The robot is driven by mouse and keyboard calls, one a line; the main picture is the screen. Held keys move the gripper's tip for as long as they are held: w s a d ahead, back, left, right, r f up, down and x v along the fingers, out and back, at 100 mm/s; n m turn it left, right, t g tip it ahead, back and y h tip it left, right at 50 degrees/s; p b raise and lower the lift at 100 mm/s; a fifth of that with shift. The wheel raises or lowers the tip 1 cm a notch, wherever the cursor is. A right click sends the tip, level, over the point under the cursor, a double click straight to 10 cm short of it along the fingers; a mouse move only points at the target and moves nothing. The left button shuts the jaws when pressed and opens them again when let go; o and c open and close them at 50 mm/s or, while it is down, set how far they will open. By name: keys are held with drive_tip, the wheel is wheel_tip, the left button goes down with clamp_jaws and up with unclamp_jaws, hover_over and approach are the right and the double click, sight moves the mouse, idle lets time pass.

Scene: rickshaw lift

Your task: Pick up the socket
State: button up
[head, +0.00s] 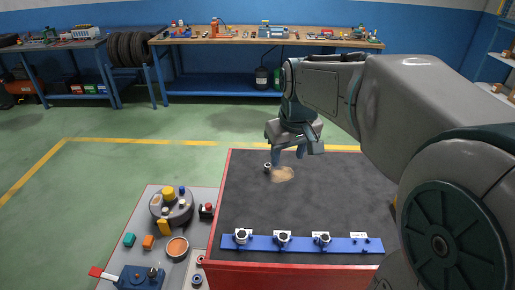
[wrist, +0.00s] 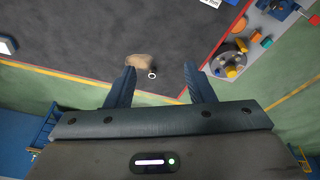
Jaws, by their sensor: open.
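A small metal socket (head: 267,167) stands on the dark mat of the red-edged table, near its far left corner. It touches or nearly touches a tan patch (head: 284,175). In the wrist view the socket (wrist: 152,75) shows as a small light ring with a dark centre, beside the tan patch (wrist: 138,61). My gripper (head: 287,157) is open and empty, close to the socket and slightly right of it. In the wrist view the socket lies between the lines of my two fingers (wrist: 159,69), nearer the left finger. The height gap is hard to tell.
A blue rail (head: 300,244) with several metal pieces lies along the near table edge. The middle of the mat (head: 320,200) is clear.

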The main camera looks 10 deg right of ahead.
drive_tip(key=w+f+n+b, duration=0.2)
drive_tip(key=w+f, duration=0.2)
drive_tip(key=w, duration=0.8)
drive_tip(key=n+g, duration=0.1)
drive_tip(key=n, duration=0.1)
hover_over(268, 165)
drive_tip(key=shift+y, duration=0.4)
drive_tip(key=f, duration=1.5)
drive_tip(key=shift+s+d+f, duration=0.15)
drive_tip(key=shift+d+f, duration=0.05)
drive_tip(key=shift+d, duration=0.05)
drive_tip(key=f, duration=0.3)
drive_tip(key=f+p, duration=0.1)
drive_tip(key=f, duration=0.1)
drive_tip(key=shift+w+a+f, duration=0.25)
drive_tip(key=shift+f, duration=0.05)
clamp_jaws()
